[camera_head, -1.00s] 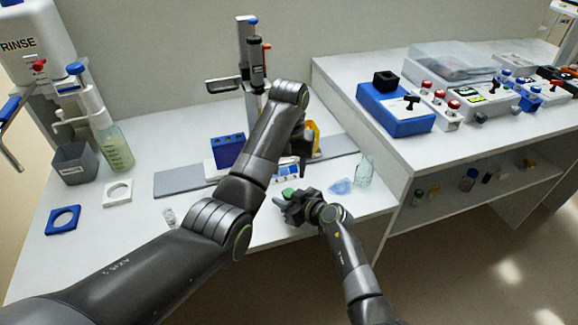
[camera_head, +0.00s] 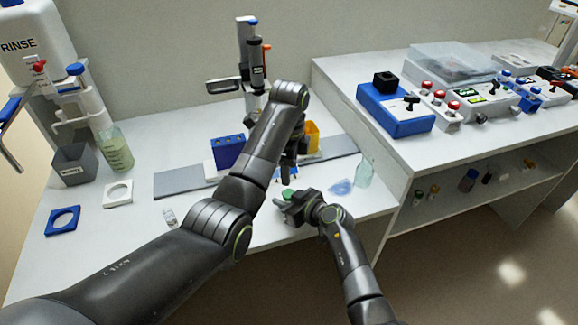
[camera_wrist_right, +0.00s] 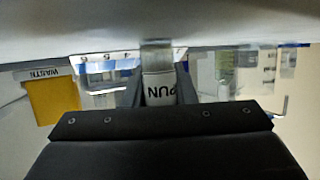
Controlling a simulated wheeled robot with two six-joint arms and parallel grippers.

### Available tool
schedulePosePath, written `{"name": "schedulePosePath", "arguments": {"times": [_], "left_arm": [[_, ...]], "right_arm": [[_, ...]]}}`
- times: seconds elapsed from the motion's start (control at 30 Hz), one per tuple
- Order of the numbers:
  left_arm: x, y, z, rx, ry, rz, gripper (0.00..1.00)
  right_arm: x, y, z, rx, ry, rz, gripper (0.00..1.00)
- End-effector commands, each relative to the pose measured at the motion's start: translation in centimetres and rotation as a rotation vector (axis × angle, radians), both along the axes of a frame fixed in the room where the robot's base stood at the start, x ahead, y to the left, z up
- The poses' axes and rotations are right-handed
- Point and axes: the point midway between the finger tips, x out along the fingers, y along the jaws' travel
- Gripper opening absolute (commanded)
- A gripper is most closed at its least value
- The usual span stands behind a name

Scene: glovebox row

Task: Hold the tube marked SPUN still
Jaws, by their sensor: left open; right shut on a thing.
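The tube marked SPUN shows in the right wrist view (camera_wrist_right: 159,88) as a pale tube whose label reads PUN upside down; the rest of the word is hidden. My right gripper (camera_wrist_right: 159,92) is shut on it, with a finger on each side. In the head view a green cap (camera_head: 288,193) shows at my right gripper (camera_head: 287,206), low over the bench front; the tube body is hidden there. My left gripper (camera_head: 288,174) is open, pointing down just behind and above the green cap. Its fingers are small and partly hidden by its own arm.
A blue rack (camera_head: 228,152) stands left of my left forearm, and a yellow bin (camera_head: 312,138) behind my left gripper. A small vial (camera_head: 169,216) stands front left.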

Motion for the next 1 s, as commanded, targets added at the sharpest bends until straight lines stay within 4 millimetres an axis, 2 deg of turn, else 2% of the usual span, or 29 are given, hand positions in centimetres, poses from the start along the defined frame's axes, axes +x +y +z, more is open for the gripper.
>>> {"name": "schedulePosePath", "arguments": {"times": [0.2,0.4,0.57,0.67,1.0], "left_arm": [[0.0,0.0,0.0,0.000,0.000,-0.335,0.48],[0.0,0.0,0.0,0.000,0.000,-0.541,0.48],[0.0,0.0,-0.2,0.000,0.001,-0.609,0.48],[0.0,0.0,-0.9,-0.001,0.004,-0.619,0.48],[-0.1,0.0,-6.0,-0.001,0.004,-0.617,0.48]], "right_arm": [[0.0,0.0,0.0,-0.001,0.001,0.000,0.00],[0.0,0.0,0.0,0.000,0.000,0.000,0.00],[0.0,0.0,0.0,0.000,0.000,0.000,0.00],[0.0,0.0,0.0,0.000,0.000,0.000,0.00],[0.0,0.0,0.0,0.000,0.000,0.000,0.00]]}}
